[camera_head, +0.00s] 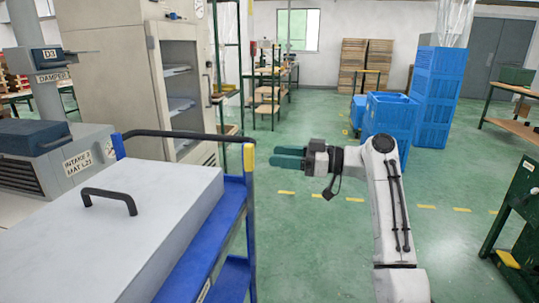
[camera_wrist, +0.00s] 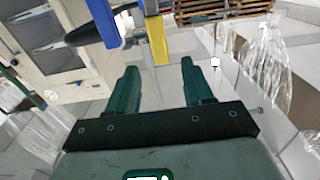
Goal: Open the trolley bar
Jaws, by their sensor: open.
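The blue trolley (camera_head: 215,232) stands at the left with a black bar (camera_head: 185,134) across its far end, between two blue posts. The right post has a yellow piece (camera_head: 249,157) at its top. The black bar also shows in the wrist view (camera_wrist: 88,36), as does the yellow piece (camera_wrist: 157,40) on its blue post. My gripper (camera_head: 286,156) is a short way right of the yellow piece, pointing left at about its height. In the wrist view its two green fingers (camera_wrist: 158,72) are apart, and the yellow piece appears beyond the gap. It is empty.
A large grey lid with a black handle (camera_head: 108,198) covers the trolley top. A beige cabinet (camera_head: 130,70) stands behind it. Blue crates (camera_head: 388,115) are stacked behind my arm. A green-framed bench (camera_head: 515,225) is at the right. The green floor between is clear.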

